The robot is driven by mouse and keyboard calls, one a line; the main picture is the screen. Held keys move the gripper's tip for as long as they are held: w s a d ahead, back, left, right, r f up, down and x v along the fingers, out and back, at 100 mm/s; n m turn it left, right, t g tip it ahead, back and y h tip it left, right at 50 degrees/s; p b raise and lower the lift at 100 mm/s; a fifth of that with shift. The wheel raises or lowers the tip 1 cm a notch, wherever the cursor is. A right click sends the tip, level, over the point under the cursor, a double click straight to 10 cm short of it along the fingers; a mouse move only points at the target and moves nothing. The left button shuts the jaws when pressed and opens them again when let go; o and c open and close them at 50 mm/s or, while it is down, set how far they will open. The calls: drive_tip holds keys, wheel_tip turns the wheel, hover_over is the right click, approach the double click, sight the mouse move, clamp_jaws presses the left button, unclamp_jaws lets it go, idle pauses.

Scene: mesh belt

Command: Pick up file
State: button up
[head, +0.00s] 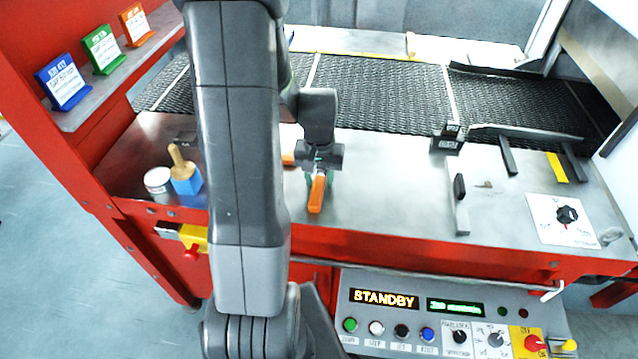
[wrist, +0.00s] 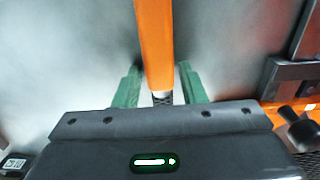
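The file (head: 317,194) shows as an orange handle on the steel worktop, pointing toward the front edge. In the wrist view the orange handle (wrist: 154,45) runs down the middle, and a short dark textured part shows below it. The rest of the file is hidden under my gripper. My gripper (head: 319,178) is over the file, with its green fingers pointing down. In the wrist view my gripper (wrist: 160,85) has one finger on each side of the file, with gaps visible, so it is open. Whether a finger touches the file I cannot tell.
Another orange piece (head: 288,159) lies just left of my gripper, partly hidden by my arm. A blue block with a wooden-handled brush (head: 186,175) and a white tin (head: 158,181) stand left. A black-handled tool (head: 461,205) lies right. The mesh belt (head: 380,90) runs behind.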

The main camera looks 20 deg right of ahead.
sight(319, 179)
clamp_jaws()
wheel_tip(319, 179, up, 10)
drive_tip(key=b, duration=0.1)
drive_tip(key=shift+c, duration=1.5)
unclamp_jaws()
drive_tip(key=shift+c, duration=1.1)
